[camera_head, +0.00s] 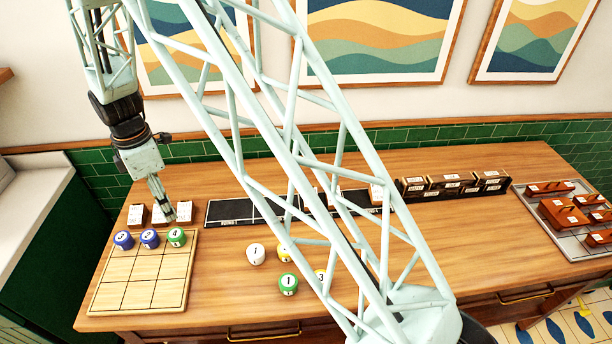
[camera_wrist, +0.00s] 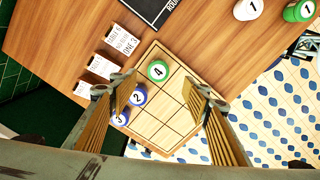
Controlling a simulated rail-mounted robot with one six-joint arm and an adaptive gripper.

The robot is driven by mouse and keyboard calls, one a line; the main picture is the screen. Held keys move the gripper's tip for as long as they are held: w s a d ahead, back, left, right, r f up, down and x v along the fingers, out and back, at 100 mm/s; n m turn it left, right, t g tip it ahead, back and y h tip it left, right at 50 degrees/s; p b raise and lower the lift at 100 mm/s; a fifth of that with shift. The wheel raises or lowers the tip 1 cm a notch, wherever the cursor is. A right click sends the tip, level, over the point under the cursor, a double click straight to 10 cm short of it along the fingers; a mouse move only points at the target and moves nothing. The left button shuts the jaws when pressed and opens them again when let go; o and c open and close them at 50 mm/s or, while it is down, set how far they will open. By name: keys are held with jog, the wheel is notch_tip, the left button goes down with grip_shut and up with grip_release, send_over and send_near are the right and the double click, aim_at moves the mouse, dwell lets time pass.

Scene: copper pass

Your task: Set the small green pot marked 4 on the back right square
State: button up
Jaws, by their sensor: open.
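The small green pot marked 4 (camera_head: 176,237) stands upright on the back right square of the light wooden board (camera_head: 140,293). It also shows in the wrist view (camera_wrist: 158,71), at a corner of the board. Two blue pots stand in the same back row: the one marked 2 (camera_head: 149,238) in the middle and the one marked 3 (camera_head: 123,240) at the left. My gripper (camera_head: 170,215) hangs just above and behind the green pot. In the wrist view its fingers (camera_wrist: 164,98) are spread wide with nothing between them, and the green pot is apart from them.
Card holders (camera_head: 161,215) stand close behind the board. White pot 1 (camera_head: 256,254), green pot 1 (camera_head: 288,284) and partly hidden yellow-marked pots are mid-table. A black tray (camera_head: 228,213) lies behind them. The board's middle and front rows are empty.

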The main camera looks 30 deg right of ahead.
jog(key=s+d+r+m+t, duration=0.1)
jog(key=s+d+r+m, duration=0.25)
jog(key=s+r, duration=0.45)
jog(key=s+d+r+m, duration=0.3)
jog(key=s+d+r, duration=0.2)
jog(key=r, duration=0.6)
jog(key=s+d+r+m+t, duration=0.1)
jog(key=s+d+r+m, duration=0.25)
jog(key=s+r, duration=0.45)
jog(key=s+d+r+m, duration=0.2)
jog(key=s+m, duration=0.1)
jog(key=s, duration=0.5)
jog(key=s+d+r+m+t, duration=0.1)
jog(key=s+d+r+m, duration=0.1)
jog(key=s, duration=0.6)
jog(key=s+d+r+m, duration=0.3)
jog(key=s+d+r, duration=0.1)
jog(key=s, duration=0.4)
jog(key=shift+s+m+t, duration=0.3)
jog(key=shift+s, duration=0.1)
jog(key=shift+o, duration=0.6)
jog(key=shift+w+a+r, duration=0.1)
jog(key=shift+r, duration=0.05)
